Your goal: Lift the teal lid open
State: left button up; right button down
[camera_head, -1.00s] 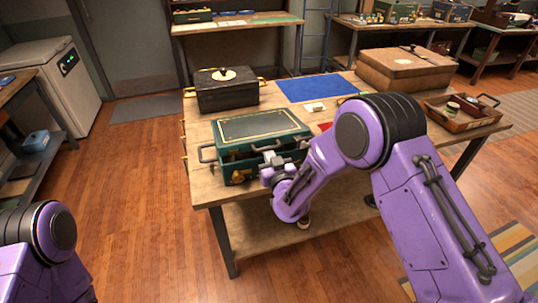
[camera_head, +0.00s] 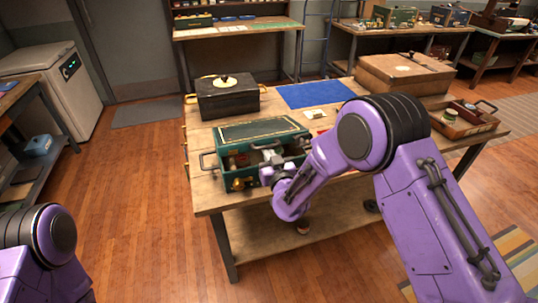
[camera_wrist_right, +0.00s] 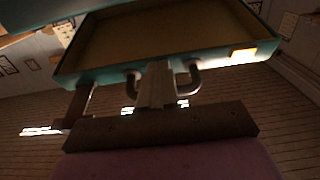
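The teal lid (camera_head: 250,130) of the teal box (camera_head: 222,176) is tilted up at its front edge, and the box's inside with small items shows below it. In the right wrist view the lid's hollow underside (camera_wrist_right: 160,38) hangs ahead of my right gripper. My right gripper (camera_head: 273,158) is at the front of the box. In the right wrist view its fingers (camera_wrist_right: 155,85) are closed on the dark lid handle (camera_wrist_right: 192,78), between its two bent ends. My left gripper is out of view; only a part of my left arm shows at bottom left.
The box stands at the table's front left edge (camera_head: 207,203). A black chest (camera_head: 228,100) is behind it, a blue mat (camera_head: 315,93) behind right. A brown case (camera_head: 405,75) and a wooden tray (camera_head: 463,127) are at right.

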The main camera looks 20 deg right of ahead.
aim_at(267, 139)
jog(key=shift+w+r+p, duration=0.2)
jog(key=shift+r+p, duration=0.25)
jog(key=shift+r, duration=0.5)
jog(key=shift+w+r+p, duration=0.25)
jog(key=shift+r+p, duration=0.15)
jog(key=shift+r, duration=0.2)
jog(key=shift+w+r+p, duration=0.25)
jog(key=shift+r+p, duration=0.1)
jog(key=shift+r, duration=0.25)
jog(key=shift+w+r+p, duration=0.2)
jog(key=shift+r+p, duration=0.1)
jog(key=shift+r, duration=0.2)
jog(key=shift+w+r+p, duration=0.35)
jog(key=shift+r, duration=0.3)
